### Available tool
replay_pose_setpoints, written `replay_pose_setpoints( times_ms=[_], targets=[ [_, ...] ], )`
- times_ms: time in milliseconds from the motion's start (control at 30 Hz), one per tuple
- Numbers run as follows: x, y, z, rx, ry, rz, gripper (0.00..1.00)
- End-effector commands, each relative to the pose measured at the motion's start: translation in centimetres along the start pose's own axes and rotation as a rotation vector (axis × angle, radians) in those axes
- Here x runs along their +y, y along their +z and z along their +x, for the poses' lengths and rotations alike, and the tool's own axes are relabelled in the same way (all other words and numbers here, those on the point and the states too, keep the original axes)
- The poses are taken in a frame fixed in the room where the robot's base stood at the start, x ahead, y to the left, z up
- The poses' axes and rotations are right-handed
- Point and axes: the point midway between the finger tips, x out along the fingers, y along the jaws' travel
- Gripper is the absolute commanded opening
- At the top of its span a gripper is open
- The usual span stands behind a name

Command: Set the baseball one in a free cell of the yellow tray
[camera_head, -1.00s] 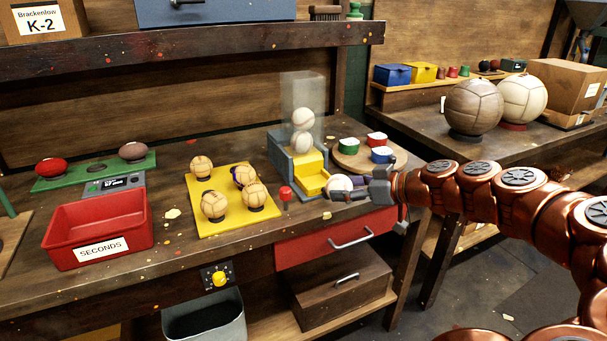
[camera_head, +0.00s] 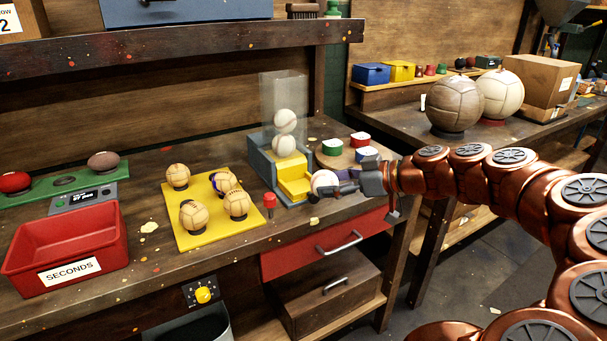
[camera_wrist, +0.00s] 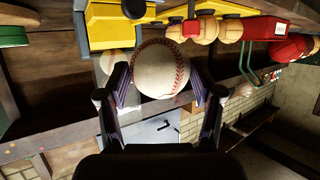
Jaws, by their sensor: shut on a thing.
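My gripper (camera_head: 328,185) is shut on a white baseball (camera_head: 325,179) at the right of the dispenser's yellow chute. The baseball (camera_wrist: 160,72) shows red stitching between the two fingers (camera_wrist: 160,90) in the wrist view. The yellow tray (camera_head: 175,204) lies on the bench to the left, apart from my gripper.
The dispenser (camera_head: 264,160) has a clear tube with white balls stacked in it. A red-topped peg (camera_head: 269,201) stands between tray and dispenser. A round board (camera_head: 335,158) with small cups lies behind my gripper. A red SECONDS bin (camera_head: 118,225) stands left of the tray.

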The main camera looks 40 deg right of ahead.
Motion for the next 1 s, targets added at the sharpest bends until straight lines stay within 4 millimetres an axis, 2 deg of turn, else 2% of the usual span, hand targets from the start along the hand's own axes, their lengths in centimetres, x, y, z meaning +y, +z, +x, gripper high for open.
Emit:
replay_pose_setpoints(
  times_ms=[100,500,1000],
  targets=[
    [1.2,-0.5,1.9,-0.004,-0.006,0.003,0.27],
    [5.3,-2.2,7.6,-0.003,0.0,0.001,0.27],
    [6.9,-2.8,10.0,-0.003,-0.001,0.001,0.27]
  ],
)
